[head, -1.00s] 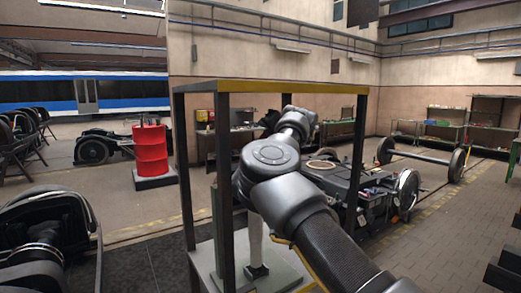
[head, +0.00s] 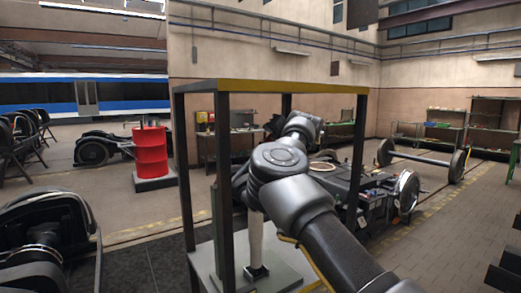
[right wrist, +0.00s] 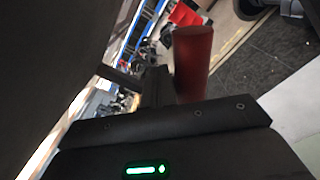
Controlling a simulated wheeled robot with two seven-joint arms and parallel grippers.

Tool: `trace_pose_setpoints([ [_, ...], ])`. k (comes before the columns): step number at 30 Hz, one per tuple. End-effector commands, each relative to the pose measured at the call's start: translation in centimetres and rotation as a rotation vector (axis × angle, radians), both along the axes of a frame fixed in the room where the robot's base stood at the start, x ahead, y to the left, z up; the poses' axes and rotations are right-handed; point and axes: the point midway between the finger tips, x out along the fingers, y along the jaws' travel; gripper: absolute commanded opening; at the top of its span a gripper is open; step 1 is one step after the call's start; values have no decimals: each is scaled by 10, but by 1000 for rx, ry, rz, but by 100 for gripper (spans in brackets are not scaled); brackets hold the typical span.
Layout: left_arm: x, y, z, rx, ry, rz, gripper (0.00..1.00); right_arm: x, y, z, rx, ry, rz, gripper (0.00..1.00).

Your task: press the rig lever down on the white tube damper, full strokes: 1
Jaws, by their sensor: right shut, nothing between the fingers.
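The white tube damper (head: 255,238) stands upright on the base of the test rig, inside its dark post frame (head: 226,190); its upper end is hidden behind my right arm. My right gripper (head: 272,125) is at the far end of that arm, dark and partly hidden by my wrist. It is shut and empty. In the right wrist view a red cylinder (right wrist: 191,65), which looks like the lever's grip, stands close beside the dark finger; contact cannot be told. The lever is not clear in the head view. My left gripper is not in view.
The rig's yellow-edged top bar (head: 275,87) and its posts surround my arm closely. A red drum (head: 151,152) stands to the left. A bogie (head: 365,190) and a wheelset (head: 425,158) are behind and right. The floor at right is mostly clear.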

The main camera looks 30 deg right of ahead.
Motion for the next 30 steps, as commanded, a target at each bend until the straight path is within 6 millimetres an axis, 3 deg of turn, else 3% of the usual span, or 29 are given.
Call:
trace_pose_setpoints([
  [11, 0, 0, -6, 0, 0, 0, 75, 0, -13, -13, 1, 0, -1, 0],
  [30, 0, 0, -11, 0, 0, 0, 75, 0, -19, -21, 0, 0, -1, 0],
])
